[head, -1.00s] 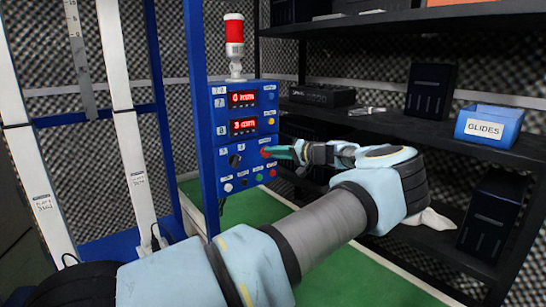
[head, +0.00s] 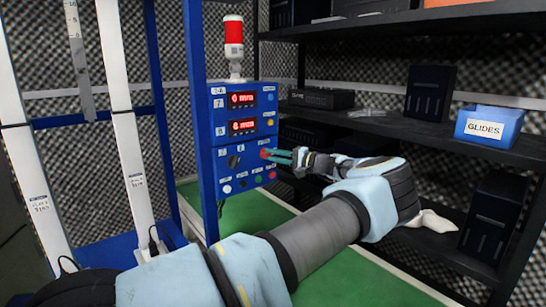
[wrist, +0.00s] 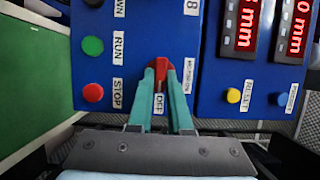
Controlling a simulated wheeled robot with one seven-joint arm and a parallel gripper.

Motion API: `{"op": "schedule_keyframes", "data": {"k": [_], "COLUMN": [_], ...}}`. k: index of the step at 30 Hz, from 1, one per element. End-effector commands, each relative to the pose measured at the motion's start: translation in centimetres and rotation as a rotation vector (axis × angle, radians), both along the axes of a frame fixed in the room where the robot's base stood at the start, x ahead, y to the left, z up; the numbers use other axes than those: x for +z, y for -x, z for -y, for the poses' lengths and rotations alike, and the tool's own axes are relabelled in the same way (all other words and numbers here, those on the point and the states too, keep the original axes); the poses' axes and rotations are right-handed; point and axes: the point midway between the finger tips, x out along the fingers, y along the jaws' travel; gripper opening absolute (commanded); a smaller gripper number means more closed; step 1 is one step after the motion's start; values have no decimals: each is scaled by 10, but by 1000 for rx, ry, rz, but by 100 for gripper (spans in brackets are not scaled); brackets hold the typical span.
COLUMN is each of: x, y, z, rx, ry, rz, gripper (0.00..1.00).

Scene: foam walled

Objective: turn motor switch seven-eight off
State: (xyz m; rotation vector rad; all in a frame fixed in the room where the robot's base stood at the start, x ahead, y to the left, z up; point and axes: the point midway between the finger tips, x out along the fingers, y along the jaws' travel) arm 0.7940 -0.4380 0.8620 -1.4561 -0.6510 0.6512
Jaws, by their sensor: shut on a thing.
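In the wrist view the red switch (wrist: 162,70) stands between the two teal fingers of my gripper (wrist: 160,78). The fingers are shut on it. An OFF label (wrist: 158,103) shows between the fingers, and a partly covered label lies right of them. In the head view my gripper (head: 268,154) reaches the box from the right. The switch's exact angle is hard to tell.
Green RUN (wrist: 93,46) and red STOP (wrist: 93,93) buttons are left of the fingers. A yellow RESET button (wrist: 233,96) and a blue button (wrist: 283,99) are to the right. A dark shelf (head: 400,125) with a GLIDES bin (head: 487,127) stands right of my arm.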

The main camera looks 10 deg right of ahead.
Motion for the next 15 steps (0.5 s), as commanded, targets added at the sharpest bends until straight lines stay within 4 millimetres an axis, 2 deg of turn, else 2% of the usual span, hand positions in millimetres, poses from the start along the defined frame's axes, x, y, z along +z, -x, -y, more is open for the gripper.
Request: {"op": "schedule_keyframes", "data": {"k": [9,10,15], "x": [-1,-1,-1], "y": [0,0,0], "z": [1,1,0], "rx": [-1,-1,-1], "ry": [-2,-2,-1], "rz": [-2,-2,-1], "gripper": [0,21,40]}}
